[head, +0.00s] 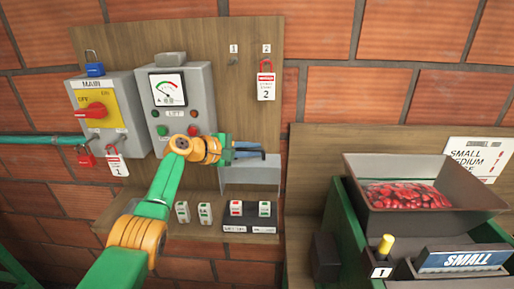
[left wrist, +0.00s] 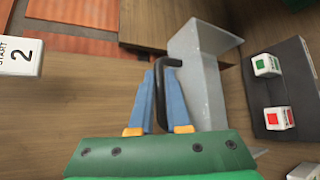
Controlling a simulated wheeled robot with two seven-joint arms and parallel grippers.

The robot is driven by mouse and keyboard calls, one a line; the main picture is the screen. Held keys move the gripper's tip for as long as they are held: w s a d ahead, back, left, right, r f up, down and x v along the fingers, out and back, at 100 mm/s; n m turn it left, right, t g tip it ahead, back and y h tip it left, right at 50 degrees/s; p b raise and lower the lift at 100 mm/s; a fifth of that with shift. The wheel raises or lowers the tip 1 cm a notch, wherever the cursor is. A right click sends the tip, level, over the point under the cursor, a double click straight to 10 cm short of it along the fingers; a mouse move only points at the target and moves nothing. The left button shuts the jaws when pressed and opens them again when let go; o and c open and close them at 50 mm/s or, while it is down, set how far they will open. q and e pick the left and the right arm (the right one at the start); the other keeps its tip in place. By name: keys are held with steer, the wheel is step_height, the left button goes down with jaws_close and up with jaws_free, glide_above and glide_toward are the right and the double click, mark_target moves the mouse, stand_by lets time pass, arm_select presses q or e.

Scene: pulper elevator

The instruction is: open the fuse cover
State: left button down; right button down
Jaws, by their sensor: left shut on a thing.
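The fuse cover (head: 252,176) is a light grey box-like lid above a black fuse block (head: 250,227). In the left wrist view the cover (left wrist: 208,85) shows its grey side, with a black bar handle (left wrist: 163,92) on it. My left gripper (head: 262,153) has its blue fingers closed around that handle; in the left wrist view the fingers (left wrist: 161,92) lie on either side of it. The cover stands clear of the block, whose red fuse (left wrist: 278,118) and green fuse (left wrist: 267,65) are exposed. My right gripper is not in view.
A MAIN switch box (head: 107,112) and a LIFT meter box (head: 180,100) are on the wooden board left of the cover. Two loose fuses (head: 193,212) stand on the shelf left of the block. A hopper (head: 425,190) with red fruit stands at right.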

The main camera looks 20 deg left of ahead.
arm_select(q)
steer(key=c, duration=0.9)
jaws_free()
steer(key=shift+f, duration=0.1)
steer(key=shift+s+a+b, duration=0.45)
steer(key=shift+s+b, duration=0.15)
steer(key=shift+b, duration=0.25)
steer(key=b+v, duration=0.1)
steer(key=v, duration=0.2)
steer(key=b+v, duration=0.1)
steer(key=v, duration=0.1)
steer(key=shift+s+r, duration=0.25)
steer(key=shift+r, duration=0.3)
